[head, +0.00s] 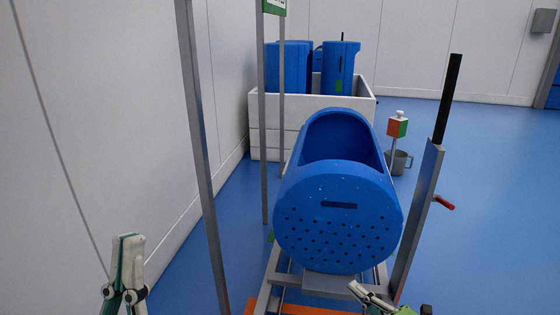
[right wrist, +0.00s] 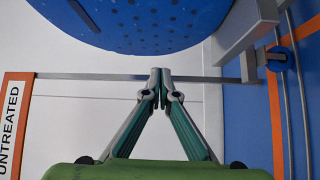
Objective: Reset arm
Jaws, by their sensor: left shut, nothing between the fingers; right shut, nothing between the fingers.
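My left gripper (head: 128,262) is at the lower left of the head view, beside the white wall, shut and empty. My right gripper (head: 360,290) is at the bottom of the head view, just below and in front of the blue tub (head: 338,225). In the right wrist view its fingertips (right wrist: 160,75) meet, with nothing between them. The blue tub lies on its side on a grey metal carrier (head: 272,268), its perforated end towards me.
Grey uprights (head: 203,150) stand to the left of the tub, and a post with a black top (head: 447,100) and red handle (head: 444,202) to the right. A pale crate (head: 290,105) with blue tubs is behind. Floor at right is clear.

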